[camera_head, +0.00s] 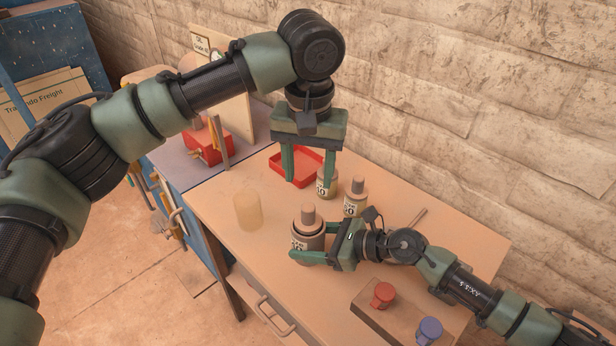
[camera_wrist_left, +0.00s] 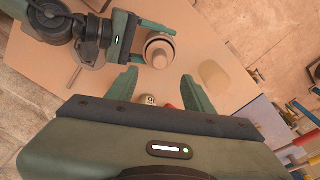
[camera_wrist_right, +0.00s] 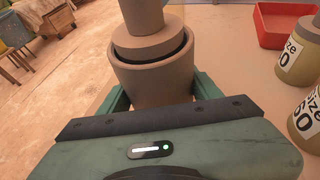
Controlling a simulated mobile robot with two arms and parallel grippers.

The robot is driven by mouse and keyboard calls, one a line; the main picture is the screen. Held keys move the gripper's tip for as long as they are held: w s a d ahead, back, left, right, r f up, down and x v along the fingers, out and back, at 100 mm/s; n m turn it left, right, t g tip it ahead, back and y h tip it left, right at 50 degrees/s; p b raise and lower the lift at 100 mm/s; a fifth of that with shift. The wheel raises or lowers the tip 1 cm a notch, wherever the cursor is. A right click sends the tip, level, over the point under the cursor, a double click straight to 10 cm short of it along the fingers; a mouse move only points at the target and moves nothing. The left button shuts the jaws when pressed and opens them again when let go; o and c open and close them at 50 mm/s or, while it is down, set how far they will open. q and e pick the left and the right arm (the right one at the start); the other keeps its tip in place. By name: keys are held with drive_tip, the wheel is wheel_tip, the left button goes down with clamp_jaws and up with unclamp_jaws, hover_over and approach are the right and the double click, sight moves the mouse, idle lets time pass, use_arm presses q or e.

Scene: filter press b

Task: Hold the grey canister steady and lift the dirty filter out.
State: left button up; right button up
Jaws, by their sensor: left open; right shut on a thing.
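The grey canister (camera_head: 308,240) stands upright on the table with a label on its side. The dirty filter, a grey-brown piece with a narrower knob on top (camera_head: 308,214), sits inside it; its lower part is hidden by the canister wall. My right gripper (camera_head: 318,258) is shut around the canister low on its body, and the right wrist view shows a finger on each side of the canister (camera_wrist_right: 150,80). My left gripper (camera_head: 308,184) is open and empty, pointing down above and behind the canister. In the left wrist view the filter knob (camera_wrist_left: 160,57) lies beyond its fingertips.
Two labelled size-60 jars (camera_head: 355,198) (camera_head: 326,184) stand close behind the canister. A translucent yellowish cylinder (camera_head: 248,210) stands to its left. A red tray (camera_head: 285,168) is at the back. A wooden block (camera_head: 363,303) with red and blue knobs sits at front right.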

sight(308, 207)
use_arm(q)
drive_tip(key=f+n, duration=0.1)
drive_tip(key=f, duration=0.2)
drive_tip(key=w+f, duration=0.1)
drive_tip(key=f, duration=0.3)
drive_tip(key=f+n, duration=0.1)
drive_tip(key=f, duration=0.3)
drive_tip(key=shift+w+f+n+t, duration=0.1)
drive_tip(key=shift+w+n+t, duration=0.05)
drive_tip(key=shift+n+t, duration=0.2)
clamp_jaws()
